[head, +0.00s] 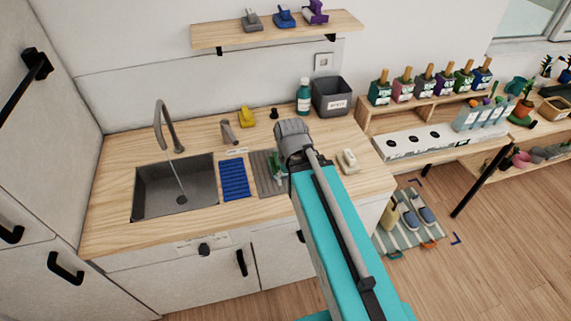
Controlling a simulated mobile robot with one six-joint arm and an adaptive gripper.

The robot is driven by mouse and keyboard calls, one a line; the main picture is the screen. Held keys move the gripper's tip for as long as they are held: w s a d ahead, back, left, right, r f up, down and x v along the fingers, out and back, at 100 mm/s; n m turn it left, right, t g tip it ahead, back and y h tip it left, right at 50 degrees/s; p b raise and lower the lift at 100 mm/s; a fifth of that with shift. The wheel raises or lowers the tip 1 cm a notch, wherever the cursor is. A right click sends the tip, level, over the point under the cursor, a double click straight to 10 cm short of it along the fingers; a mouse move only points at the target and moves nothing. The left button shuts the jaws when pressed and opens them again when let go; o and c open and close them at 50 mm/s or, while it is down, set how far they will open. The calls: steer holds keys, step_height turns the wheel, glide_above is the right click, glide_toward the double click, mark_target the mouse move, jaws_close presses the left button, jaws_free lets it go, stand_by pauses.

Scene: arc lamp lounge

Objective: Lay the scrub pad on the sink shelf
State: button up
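My gripper (293,145) is at the end of my teal arm, over the counter to the right of the sink. The grey wrist housing hides its fingers, so I cannot see whether it is open or holds anything. A small green item (275,163) shows just left of the wrist, over a grey ridged mat (262,179); it may be the scrub pad, but it is partly hidden. A wooden wall shelf (290,34) above the counter carries grey, blue and purple items. I cannot tell whether it is the sink shelf.
The sink (150,190) has running water. A blue ridged mat (234,181), yellow item (246,117), teal bottle (303,96), grey bin (331,97) and cream block (348,161) occupy the wooden counter (110,228). A rack with several colored boxes stands right.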

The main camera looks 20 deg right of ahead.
steer(key=shift+s+f, duration=0.1)
steer(key=shift+s, duration=0.05)
steer(key=shift+f+b, duration=0.95)
steer(key=shift+b, duration=0.1)
steer(key=shift+c, duration=0.9)
steer(key=shift+a, duration=0.1)
